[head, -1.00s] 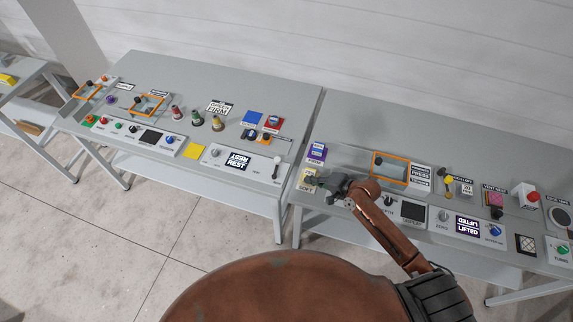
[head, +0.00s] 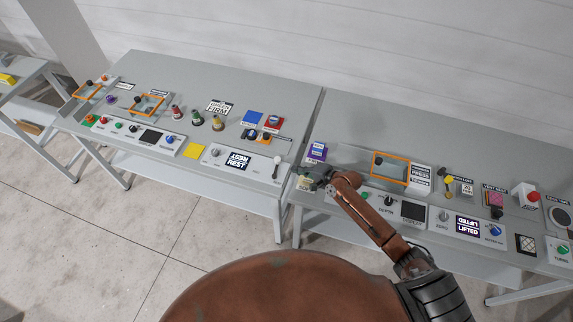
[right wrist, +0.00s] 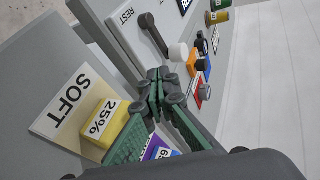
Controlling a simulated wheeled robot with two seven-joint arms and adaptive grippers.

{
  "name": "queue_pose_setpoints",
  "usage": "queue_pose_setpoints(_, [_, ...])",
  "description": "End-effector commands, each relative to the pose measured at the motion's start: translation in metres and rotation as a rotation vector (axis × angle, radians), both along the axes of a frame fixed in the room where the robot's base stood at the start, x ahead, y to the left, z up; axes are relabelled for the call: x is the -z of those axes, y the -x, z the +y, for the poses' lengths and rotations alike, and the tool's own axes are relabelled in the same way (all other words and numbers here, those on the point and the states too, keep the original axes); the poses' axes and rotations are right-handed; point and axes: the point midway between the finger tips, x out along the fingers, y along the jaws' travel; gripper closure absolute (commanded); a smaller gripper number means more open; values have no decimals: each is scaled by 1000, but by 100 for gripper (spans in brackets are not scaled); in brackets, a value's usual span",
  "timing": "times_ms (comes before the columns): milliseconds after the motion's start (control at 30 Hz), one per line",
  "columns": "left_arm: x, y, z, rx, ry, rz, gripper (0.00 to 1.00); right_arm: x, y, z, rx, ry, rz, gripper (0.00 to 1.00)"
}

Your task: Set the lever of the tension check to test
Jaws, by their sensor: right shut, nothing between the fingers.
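The tension check lever (head: 276,167) stands at the right end of a panel on the left table. In the right wrist view the lever (right wrist: 156,35) has a dark arm and a pale round knob, beside a label reading REST (right wrist: 127,16). The panel's display (head: 237,161) also reads REST. My right gripper (head: 301,181) is shut and empty, over the near left corner of the right table, to the right of the lever and apart from it. In the right wrist view its green fingers (right wrist: 155,87) meet just short of the knob. My left gripper is not in view.
A gap separates the two tables. A red pad (head: 274,123) and an orange slider (head: 266,136) stand behind the lever.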

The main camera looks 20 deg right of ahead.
Motion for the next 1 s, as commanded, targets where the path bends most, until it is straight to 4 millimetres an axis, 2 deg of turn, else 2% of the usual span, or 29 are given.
queue_pose_setpoints(100, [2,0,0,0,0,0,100,12,-17,13,-1,0,0,100])
queue_pose_setpoints(233, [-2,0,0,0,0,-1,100,9,-33,25,-2,0,-2,100])
queue_pose_setpoints(400, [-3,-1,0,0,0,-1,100,10,-44,33,-1,1,0,100])
queue_pose_setpoints(833, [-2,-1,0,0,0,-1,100,11,-46,35,-1,1,1,100])
queue_pose_setpoints(1000, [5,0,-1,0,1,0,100,12,-49,39,-20,2,-1,100])
